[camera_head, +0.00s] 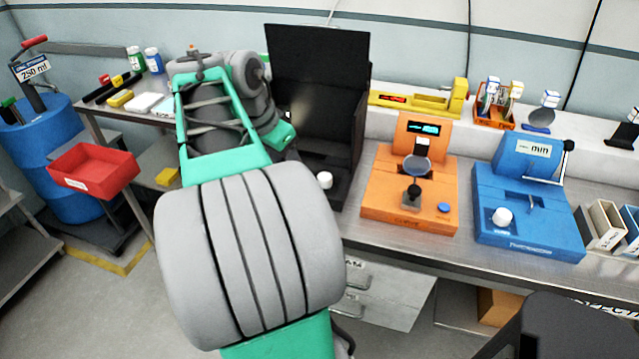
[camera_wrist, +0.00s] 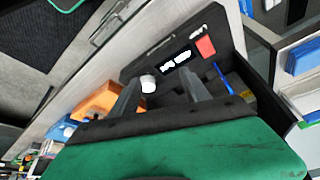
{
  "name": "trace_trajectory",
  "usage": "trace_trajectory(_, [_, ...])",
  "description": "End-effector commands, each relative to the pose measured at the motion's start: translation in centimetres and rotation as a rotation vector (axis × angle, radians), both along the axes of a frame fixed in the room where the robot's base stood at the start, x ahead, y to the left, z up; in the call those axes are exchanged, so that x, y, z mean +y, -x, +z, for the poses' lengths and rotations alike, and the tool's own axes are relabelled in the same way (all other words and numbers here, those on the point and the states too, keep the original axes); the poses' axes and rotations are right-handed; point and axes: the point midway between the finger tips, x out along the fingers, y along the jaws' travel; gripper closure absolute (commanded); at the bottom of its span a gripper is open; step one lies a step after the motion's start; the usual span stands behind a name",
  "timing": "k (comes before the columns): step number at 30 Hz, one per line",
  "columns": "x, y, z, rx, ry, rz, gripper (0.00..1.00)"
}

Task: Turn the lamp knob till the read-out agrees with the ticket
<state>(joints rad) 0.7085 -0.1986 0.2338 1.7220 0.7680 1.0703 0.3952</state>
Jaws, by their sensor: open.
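A white round knob (camera_wrist: 148,83) stands on the dark base of the black booth (camera_head: 318,60); the knob also shows in the head view (camera_head: 324,180). In the wrist view, a dark panel with white marks (camera_wrist: 176,61), apparently the read-out, lies beyond it; its marks are too blurred to read. A red-orange card (camera_wrist: 206,46) is beside the panel; I cannot tell if it is the ticket. My gripper (camera_wrist: 160,76) is open, its two grey fingers pointing toward the booth base. The knob appears near the left finger, not gripped. In the head view my arm hides the gripper.
An orange device (camera_head: 405,215) and a blue device (camera_head: 525,235) stand right of the booth on the steel bench. A yellow device (camera_head: 440,100) and small stands sit on the shelf behind. A red bin (camera_head: 95,168) and a blue barrel (camera_head: 45,140) are at left.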

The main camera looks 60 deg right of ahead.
Motion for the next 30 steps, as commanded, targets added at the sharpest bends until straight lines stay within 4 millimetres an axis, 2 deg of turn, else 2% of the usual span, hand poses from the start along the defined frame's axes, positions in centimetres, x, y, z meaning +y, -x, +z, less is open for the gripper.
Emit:
trace_trajectory(1, [-2.1, 2.2, -0.3, -0.014, 0.007, -0.144, 0.45])
trace_trajectory(3, [-3.6, 4.0, 0.0, -0.029, 0.018, -0.269, 0.45])
trace_trajectory(5, [-4.1, 4.7, -0.2, -0.034, 0.021, -0.313, 0.45])
trace_trajectory(13, [-5.7, 5.6, -4.5, -0.034, 0.021, -0.315, 0.45])
trace_trajectory(18, [-6.5, 5.9, -6.4, -0.035, 0.023, -0.312, 0.45])
trace_trajectory(26, [-6.7, 5.8, -6.7, -0.036, 0.023, -0.309, 0.45])
trace_trajectory(30, [-6.7, 5.8, -6.7, -0.036, 0.023, -0.309, 0.54])
